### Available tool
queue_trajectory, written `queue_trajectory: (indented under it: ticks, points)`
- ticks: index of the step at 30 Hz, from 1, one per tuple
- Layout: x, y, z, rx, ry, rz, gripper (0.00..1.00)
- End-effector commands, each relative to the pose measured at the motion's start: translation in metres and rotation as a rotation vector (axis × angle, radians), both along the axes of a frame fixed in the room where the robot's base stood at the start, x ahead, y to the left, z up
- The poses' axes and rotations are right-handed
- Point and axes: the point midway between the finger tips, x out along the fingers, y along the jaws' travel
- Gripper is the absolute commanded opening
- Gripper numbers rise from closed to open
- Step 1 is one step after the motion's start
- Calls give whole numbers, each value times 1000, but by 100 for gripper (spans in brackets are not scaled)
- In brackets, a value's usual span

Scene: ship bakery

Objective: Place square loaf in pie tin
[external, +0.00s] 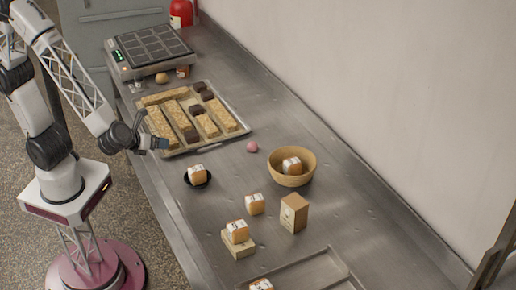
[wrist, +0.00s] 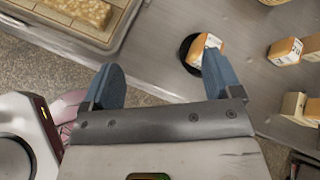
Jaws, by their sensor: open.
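A small square loaf (external: 197,173) with an orange-brown crust and a white label sits in a small round black pie tin (external: 207,184) on the counter. Both show in the wrist view, the loaf (wrist: 202,46) partly hidden by the right finger and the tin (wrist: 187,59) beside it. Similar square loaves are in a wooden bowl (external: 291,165), on the bare counter (external: 255,204), on a pale box (external: 237,231) and at the bottom edge (external: 261,285). My gripper (external: 161,143) is open and empty, at the counter's left edge near the tray, apart from the loaf and tin.
A baking tray (external: 172,154) of long bars and dark pieces lies behind the tin. A brown carton (external: 294,213) and pink ball (external: 252,147) stand nearby. A scale-like appliance (external: 150,50) is at the back. An empty metal tray (external: 312,268) is in front. Bare counter surrounds the tin.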

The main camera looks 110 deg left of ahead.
Motion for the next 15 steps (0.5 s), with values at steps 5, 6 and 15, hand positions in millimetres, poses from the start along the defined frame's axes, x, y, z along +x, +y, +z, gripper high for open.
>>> queue_trajectory:
  ticks: [5, 6, 15]
  points:
    - [-43, 13, 26, -209, -114, 259, 85]
    - [-52, 14, 31, -257, -138, 316, 85]
    - [-119, 6, 61, -619, -314, 737, 85]
